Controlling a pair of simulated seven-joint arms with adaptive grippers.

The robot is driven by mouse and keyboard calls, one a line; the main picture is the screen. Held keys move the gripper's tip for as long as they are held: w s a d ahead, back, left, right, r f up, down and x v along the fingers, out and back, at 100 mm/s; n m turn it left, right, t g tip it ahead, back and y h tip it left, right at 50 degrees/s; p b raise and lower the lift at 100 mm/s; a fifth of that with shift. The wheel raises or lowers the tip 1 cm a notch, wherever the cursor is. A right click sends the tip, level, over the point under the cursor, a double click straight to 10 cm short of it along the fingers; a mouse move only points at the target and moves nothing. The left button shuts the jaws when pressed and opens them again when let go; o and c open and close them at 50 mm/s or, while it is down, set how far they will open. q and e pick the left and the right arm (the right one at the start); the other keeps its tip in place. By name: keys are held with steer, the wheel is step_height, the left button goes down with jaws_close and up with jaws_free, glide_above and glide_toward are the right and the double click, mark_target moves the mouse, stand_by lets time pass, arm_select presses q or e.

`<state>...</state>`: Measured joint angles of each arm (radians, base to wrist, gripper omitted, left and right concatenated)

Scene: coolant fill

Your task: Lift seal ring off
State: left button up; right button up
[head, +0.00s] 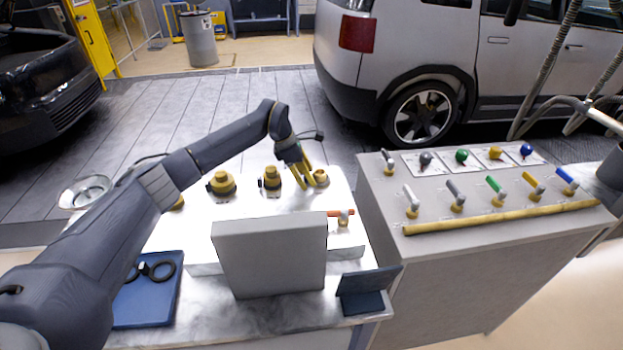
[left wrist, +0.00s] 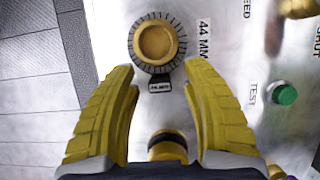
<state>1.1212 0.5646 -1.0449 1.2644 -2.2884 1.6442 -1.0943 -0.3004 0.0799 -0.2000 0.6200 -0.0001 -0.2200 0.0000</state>
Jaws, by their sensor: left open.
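My left gripper (head: 304,182) is open, its yellow fingers pointing down over the white panel near its right end. In the left wrist view, the space between the fingertips (left wrist: 164,75) is empty. A round brass port with a dark knurled ring (left wrist: 155,42) around it lies just ahead of the fingertips, apart from them, beside the "44 MM" label. I cannot tell whether this ring is the seal ring. A brass fitting with a black band (left wrist: 167,146) shows between the finger bases. Two black rings (head: 151,270) lie on the blue tray (head: 131,312). My right gripper is out of view.
More brass fittings (head: 221,183) stand left along the panel. A grey box (head: 269,259) stands in front, beside an orange-handled valve (head: 341,218). A green button (left wrist: 285,94) shows in the wrist view. The right cabinet (head: 461,270) carries several coloured levers and knobs.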

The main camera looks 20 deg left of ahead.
arm_select(q)
steer(key=c, duration=1)
steer(key=shift+r, duration=0.2)
jaws_close()
